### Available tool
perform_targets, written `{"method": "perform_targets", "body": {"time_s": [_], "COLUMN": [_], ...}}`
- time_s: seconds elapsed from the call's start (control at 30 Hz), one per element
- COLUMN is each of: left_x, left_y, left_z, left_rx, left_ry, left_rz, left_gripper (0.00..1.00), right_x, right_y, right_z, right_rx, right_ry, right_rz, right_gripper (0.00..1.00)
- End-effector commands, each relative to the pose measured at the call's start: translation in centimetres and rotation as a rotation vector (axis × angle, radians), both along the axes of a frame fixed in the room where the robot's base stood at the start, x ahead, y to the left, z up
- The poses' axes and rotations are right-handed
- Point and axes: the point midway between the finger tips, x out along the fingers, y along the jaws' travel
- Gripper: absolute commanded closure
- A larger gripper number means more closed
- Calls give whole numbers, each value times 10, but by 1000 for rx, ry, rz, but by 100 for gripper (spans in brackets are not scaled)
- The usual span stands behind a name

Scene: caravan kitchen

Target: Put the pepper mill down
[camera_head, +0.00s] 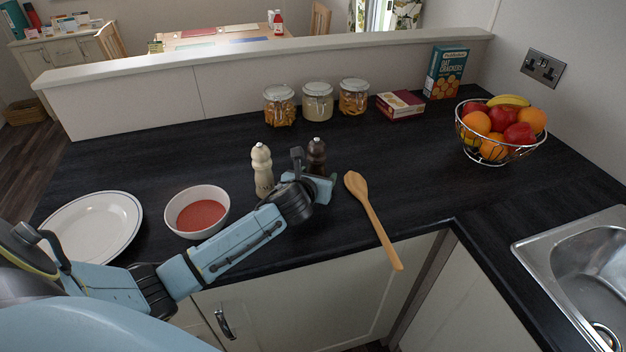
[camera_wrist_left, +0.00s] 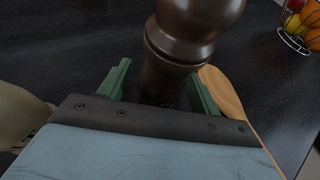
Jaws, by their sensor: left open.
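The dark brown pepper mill (camera_head: 317,151) is upright at the counter, just beyond my left gripper (camera_head: 318,183); its lower part is hidden behind the gripper. In the left wrist view the glossy mill (camera_wrist_left: 180,45) rises between the two green fingers of my left gripper (camera_wrist_left: 159,75). The fingers are spread, one on each side of the mill's narrower body, with the jaws open. I cannot see the mill's base, so its contact with the counter is hidden. My right gripper is not in view.
A cream mill (camera_head: 262,170) stands close left of the gripper. A wooden spoon (camera_head: 372,218) lies just right, its handle over the counter edge. A red-filled bowl (camera_head: 197,211) and a plate (camera_head: 95,228) are left. Jars (camera_head: 317,102) stand behind; a fruit basket (camera_head: 500,130) is right.

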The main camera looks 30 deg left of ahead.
Motion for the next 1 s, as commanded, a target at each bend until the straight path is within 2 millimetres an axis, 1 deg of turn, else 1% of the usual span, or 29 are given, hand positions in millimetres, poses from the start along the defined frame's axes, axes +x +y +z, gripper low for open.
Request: {"method": "perform_targets", "body": {"time_s": [0.17,0.5,0.6,0.7,0.8,1.0], "left_x": [-17,-76,-90,-99,-105,-107], "left_y": [-5,-21,-25,-28,-29,-30], "left_z": [8,34,39,44,46,47], "left_rx": [1,1,-1,1,0,-1], "left_ry": [0,0,0,0,-1,0], "left_rz": [-3,-3,-2,-1,0,1], "left_gripper": [37,37,37,37,37,37], "right_x": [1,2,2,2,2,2], "right_y": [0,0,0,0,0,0], "right_z": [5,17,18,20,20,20], "right_rx": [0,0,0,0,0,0], "right_ry": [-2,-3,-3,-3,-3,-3], "right_rz": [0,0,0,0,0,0], "right_gripper": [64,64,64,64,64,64]}}
